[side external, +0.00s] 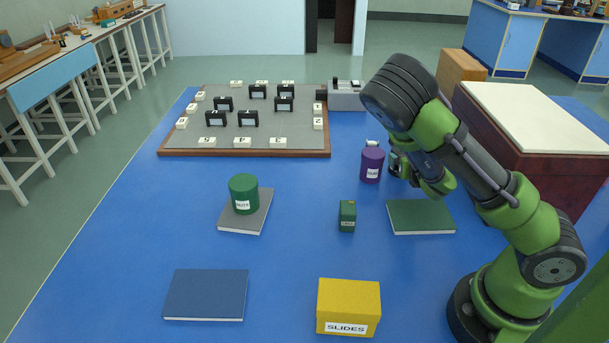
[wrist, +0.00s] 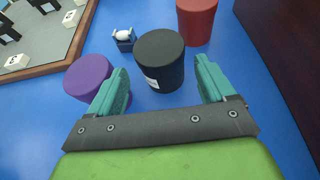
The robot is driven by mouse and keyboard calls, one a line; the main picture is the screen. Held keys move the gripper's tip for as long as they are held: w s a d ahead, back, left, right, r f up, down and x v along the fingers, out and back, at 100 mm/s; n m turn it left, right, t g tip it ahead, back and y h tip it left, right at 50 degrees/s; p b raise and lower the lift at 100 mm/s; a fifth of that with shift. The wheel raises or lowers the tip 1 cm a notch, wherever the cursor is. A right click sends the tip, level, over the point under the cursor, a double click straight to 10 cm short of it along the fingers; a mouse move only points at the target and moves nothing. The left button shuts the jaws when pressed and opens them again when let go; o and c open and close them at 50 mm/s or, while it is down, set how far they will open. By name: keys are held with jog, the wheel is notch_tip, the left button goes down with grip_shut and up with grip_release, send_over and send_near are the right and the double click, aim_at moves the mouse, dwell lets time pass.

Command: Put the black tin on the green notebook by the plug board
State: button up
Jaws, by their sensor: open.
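The black tin (wrist: 160,60) stands upright in the wrist view, with a white label on its side. My gripper (wrist: 163,82) is open, and its teal fingers reach toward the tin's left and right sides. In the side view my gripper (side external: 398,165) is low, just right of the purple tin, and the black tin is mostly hidden there. The green notebook (side external: 420,217) lies flat and bare, in front of my gripper. The plug board (side external: 270,128), grey with a brown frame and black plugs, lies at the back left.
A purple tin (side external: 371,165) stands close by the left finger; it shows in the wrist view too (wrist: 88,75). A red tin (wrist: 196,20) stands behind right. A green tin (side external: 243,193) sits on a grey notebook (side external: 258,222). A green box (side external: 347,216) stands left of the green notebook.

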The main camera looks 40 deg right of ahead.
notch_tip(320, 180, up, 6)
jog(key=f, duration=0.5)
jog(key=shift+w+d+f, duration=0.25)
jog(key=shift+w+d, duration=0.05)
jog(key=shift+w+d+f, duration=0.15)
jog(key=x, duration=0.7)
jog(key=shift+c, duration=0.2)
jog(key=c, duration=0.9)
